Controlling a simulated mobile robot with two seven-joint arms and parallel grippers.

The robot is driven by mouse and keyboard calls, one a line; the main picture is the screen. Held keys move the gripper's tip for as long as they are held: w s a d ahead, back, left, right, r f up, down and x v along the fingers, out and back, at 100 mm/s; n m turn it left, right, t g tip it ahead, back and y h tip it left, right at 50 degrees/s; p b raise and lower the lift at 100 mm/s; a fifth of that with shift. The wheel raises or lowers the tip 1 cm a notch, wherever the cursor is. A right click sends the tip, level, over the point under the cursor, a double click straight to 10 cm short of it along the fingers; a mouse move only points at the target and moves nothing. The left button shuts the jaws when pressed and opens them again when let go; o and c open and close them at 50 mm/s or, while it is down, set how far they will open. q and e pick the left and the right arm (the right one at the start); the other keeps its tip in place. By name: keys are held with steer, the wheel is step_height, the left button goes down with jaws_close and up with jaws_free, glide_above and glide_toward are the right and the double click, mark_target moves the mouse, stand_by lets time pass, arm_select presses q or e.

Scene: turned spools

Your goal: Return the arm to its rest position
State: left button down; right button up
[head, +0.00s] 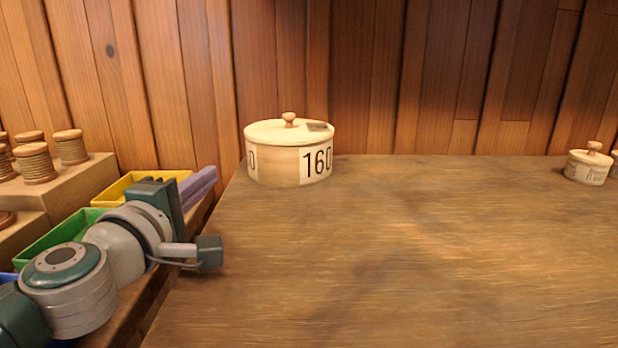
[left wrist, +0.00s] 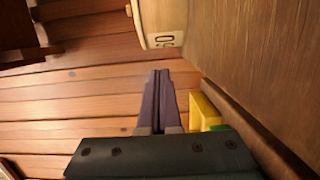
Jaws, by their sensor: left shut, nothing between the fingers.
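My left gripper (head: 206,176) is at the left of the head view, pointing away from me beside the left edge of the wooden table. Its purple fingers are closed together with nothing between them; they also show closed in the left wrist view (left wrist: 158,78). My left arm covers parts of the bins below it. My right gripper is in neither view.
A round lidded box (head: 275,168) marked 160 stands at the table's back left corner, right of my left gripper. A yellow bin (head: 118,190) and a green bin (head: 45,246) lie by my arm. Wooden spools (head: 35,163) stand far left. The table's (head: 420,260) middle is clear.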

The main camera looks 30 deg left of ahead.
arm_select(q)
steer(key=s+d+r+m+g+h+p, duration=0.1)
steer(key=s+d+r+m+h+p, duration=0.25)
steer(key=d+m, duration=0.3)
steer(key=s+d+r+m+g+h+p, duration=0.1)
steer(key=s+d+r+m+h+p, duration=0.1)
steer(key=d+r+m+h+p, duration=0.45)
steer(key=s+d+r+m+g+h+p, duration=0.2)
steer(key=d+m+h+p, duration=0.15)
steer(key=d, duration=0.55)
steer(key=s+d+m+g+y+p, duration=0.2)
steer(key=s+m+g+p, duration=0.3)
steer(key=s+m+p, duration=0.15)
steer(key=s+a+r+m+g+y+p, duration=0.1)
steer(key=s+a+r+g+y+p, duration=0.35)
steer(key=s+a+r+p, duration=0.3)
step_height(320, 180, up, 33)
steer(key=s+p, duration=0.1)
steer(key=p, duration=3.4)
steer(key=shift+s+d+y, duration=0.25)
steer(key=shift+d+y, duration=0.05)
steer(key=shift+d, duration=0.15)
